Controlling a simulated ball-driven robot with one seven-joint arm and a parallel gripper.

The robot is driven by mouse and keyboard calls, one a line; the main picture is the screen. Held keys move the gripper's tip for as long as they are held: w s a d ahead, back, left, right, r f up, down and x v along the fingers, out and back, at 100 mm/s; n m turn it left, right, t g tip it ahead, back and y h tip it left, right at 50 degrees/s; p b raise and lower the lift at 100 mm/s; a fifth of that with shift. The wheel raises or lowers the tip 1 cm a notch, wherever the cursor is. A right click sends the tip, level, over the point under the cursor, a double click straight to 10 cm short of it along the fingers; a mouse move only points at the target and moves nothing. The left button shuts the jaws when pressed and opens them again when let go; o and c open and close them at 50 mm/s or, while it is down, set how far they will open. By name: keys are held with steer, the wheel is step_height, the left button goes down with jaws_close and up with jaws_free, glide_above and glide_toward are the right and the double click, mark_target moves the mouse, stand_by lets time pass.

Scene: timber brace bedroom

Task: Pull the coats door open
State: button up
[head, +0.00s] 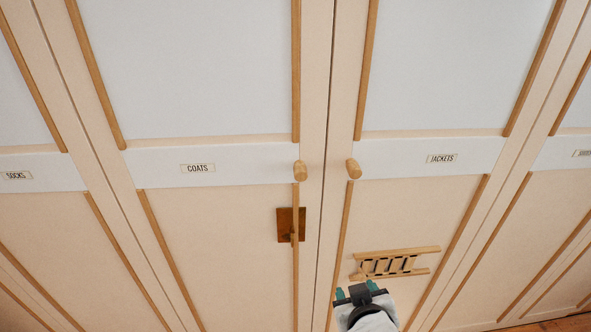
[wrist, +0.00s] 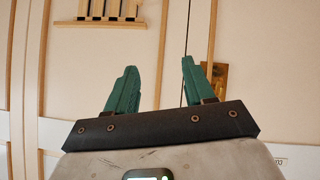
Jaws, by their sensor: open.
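The coats door (head: 220,240) is a pale panel with wooden strips and a COATS label (head: 197,168). It looks shut, flush with its neighbour along the seam. A small round wooden knob (head: 300,170) is at its right edge. Lower down, a brown plate (head: 285,225) sits beside the strip; it also shows in the wrist view (wrist: 220,78). My gripper (head: 354,288) is low, right of the seam, in front of the jackets door and apart from the knob. In the wrist view its two green fingers (wrist: 159,68) are spread with nothing between them. The knob cannot be made out there.
The jackets door (head: 420,220) has its own knob (head: 353,168), left on that door. A small wooden rack (head: 395,262) is on it, just above my gripper, and shows in the wrist view (wrist: 98,22). Socks door (head: 40,220) is far left. Wooden floor shows bottom right.

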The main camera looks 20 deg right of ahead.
steer(key=w+a+r+t, duration=0.2)
steer(key=w+r+t, duration=0.15)
steer(key=r, duration=0.35)
steer(key=n+t+h, duration=0.1)
steer(key=t, duration=0.3)
glide_toward(301, 178)
steer(key=p+x, duration=0.1)
steer(key=x, duration=1)
steer(key=shift+p, duration=0.35)
jaws_close()
